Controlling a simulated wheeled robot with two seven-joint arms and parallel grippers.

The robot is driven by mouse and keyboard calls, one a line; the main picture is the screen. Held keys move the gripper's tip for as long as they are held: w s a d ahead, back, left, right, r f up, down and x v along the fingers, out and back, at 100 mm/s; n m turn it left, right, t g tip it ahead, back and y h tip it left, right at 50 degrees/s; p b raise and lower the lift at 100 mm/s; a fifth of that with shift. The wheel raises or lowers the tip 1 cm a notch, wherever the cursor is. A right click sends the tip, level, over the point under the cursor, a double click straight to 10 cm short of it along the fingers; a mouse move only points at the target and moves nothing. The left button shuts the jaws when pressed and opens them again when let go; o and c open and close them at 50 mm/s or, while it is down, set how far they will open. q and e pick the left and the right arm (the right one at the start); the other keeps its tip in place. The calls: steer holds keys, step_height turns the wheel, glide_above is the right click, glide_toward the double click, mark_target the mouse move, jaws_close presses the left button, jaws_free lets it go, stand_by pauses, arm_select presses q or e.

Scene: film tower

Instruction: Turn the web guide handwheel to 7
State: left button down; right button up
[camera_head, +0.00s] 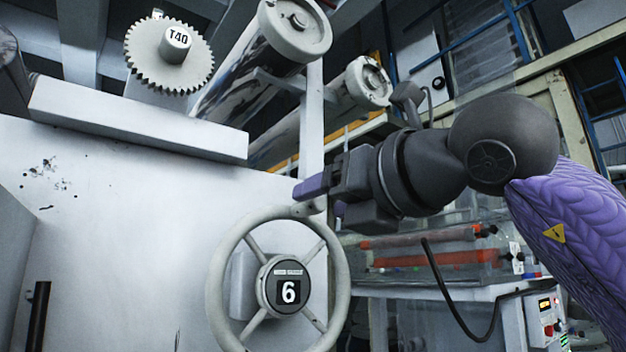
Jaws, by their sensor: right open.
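The web guide handwheel (215,287) is a pale grey ring with several spokes on the front of the white machine. Its round dark hub (284,286) shows a white number 6. A small knob (309,207) sits at the upper right of the rim. My right gripper (318,196) comes in from the right, with purple fingertips at the top right of the rim, close to the knob. It is open; I cannot tell whether a finger touches the wheel. My left gripper is not in view.
The white machine panel (120,220) stands behind the wheel. A toothed wheel marked T40 (150,70) and rollers (290,30) are above. Right of the wheel is a bench with red rolls (435,258) and a control box (545,318). A dark post (38,315) stands at lower left.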

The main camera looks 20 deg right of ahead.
steer(key=x, duration=0.3)
steer(key=shift+p, duration=0.35)
steer(key=shift+s, duration=0.3)
steer(key=shift+w, duration=0.2)
steer(key=c, duration=0.5)
jaws_close()
